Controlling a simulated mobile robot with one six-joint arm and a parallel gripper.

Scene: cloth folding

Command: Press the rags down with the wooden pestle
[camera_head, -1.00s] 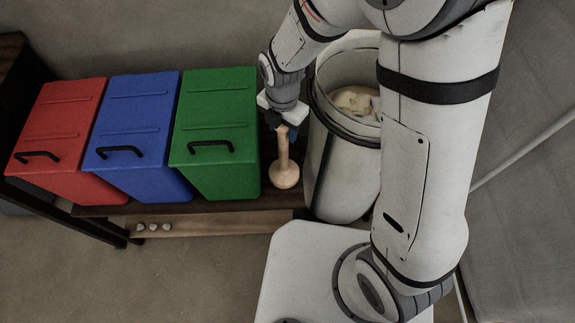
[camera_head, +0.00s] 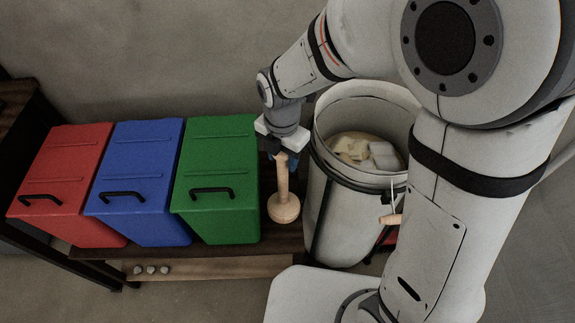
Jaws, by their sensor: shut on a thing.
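The wooden pestle (camera_head: 283,200) hangs upright with its round head down, between the green box and the white barrel. My gripper (camera_head: 282,156) is shut on the top of its handle. Whether the head touches the shelf below, I cannot tell. The white barrel (camera_head: 335,215) stands open just right of the pestle. Pale rags (camera_head: 352,149) lie inside it, well below the rim, and a whiter piece shows at their right. Part of the barrel's right side is hidden by my arm.
A red box (camera_head: 70,180), a blue box (camera_head: 138,180) and a green box (camera_head: 216,178) with black handles stand in a row at left on a dark wooden shelf (camera_head: 285,240). A small wooden handle (camera_head: 390,220) shows at the barrel's right side.

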